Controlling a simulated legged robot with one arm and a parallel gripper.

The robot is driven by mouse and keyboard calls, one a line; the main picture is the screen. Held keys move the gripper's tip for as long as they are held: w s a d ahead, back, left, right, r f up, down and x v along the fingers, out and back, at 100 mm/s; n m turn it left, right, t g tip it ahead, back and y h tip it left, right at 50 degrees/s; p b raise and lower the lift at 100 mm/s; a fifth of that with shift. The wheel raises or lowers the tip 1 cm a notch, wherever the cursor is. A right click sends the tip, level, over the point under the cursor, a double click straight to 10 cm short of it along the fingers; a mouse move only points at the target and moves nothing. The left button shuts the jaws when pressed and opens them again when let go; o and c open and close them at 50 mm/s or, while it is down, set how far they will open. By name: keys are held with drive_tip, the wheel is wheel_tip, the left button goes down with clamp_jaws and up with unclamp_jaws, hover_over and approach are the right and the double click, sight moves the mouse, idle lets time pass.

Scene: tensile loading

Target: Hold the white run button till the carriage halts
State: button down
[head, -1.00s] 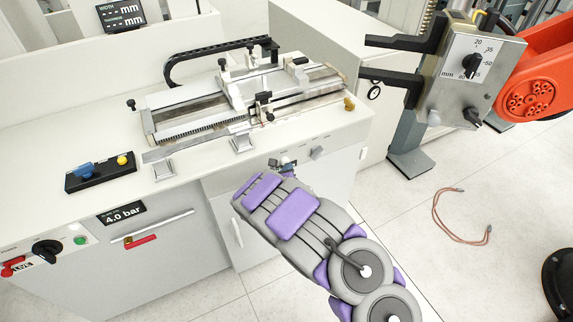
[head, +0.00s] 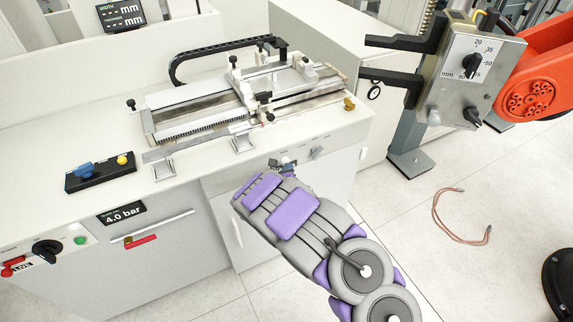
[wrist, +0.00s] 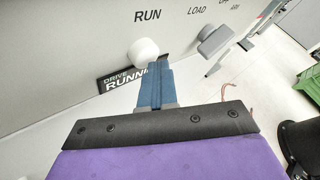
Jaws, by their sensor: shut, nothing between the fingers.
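The white run button (wrist: 143,51) sits under the word RUN on the bench's front panel in the wrist view. My gripper (wrist: 155,66) is shut and empty, its blue fingertips at the button's right lower edge and seemingly against it. In the head view my gripper (head: 286,167) is at the panel, largely hidden behind my arm; the button cannot be made out there. The carriage (head: 268,82) stands on the rails, right of their middle. A dark display (wrist: 112,82) reads DRIVE RUNNI, its end covered by my fingers.
A grey switch (wrist: 213,38) is right of the button, below LOAD. A control box (head: 100,172) with blue and yellow knobs sits at the bench's left. A grey clamp head (head: 470,75) with black jaws stands at right. A cable (head: 460,217) lies on the floor.

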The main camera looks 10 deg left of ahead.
idle(0.3)
drive_tip(key=shift+s+d, duration=0.5)
drive_tip(key=shift+s, duration=0.25)
drive_tip(key=s+d+p, duration=0.1)
drive_tip(key=s, duration=0.1)
drive_tip(key=s+d+p, duration=0.1)
drive_tip(key=s+d, duration=0.1)
drive_tip(key=shift+s, duration=0.1)
idle(0.6)
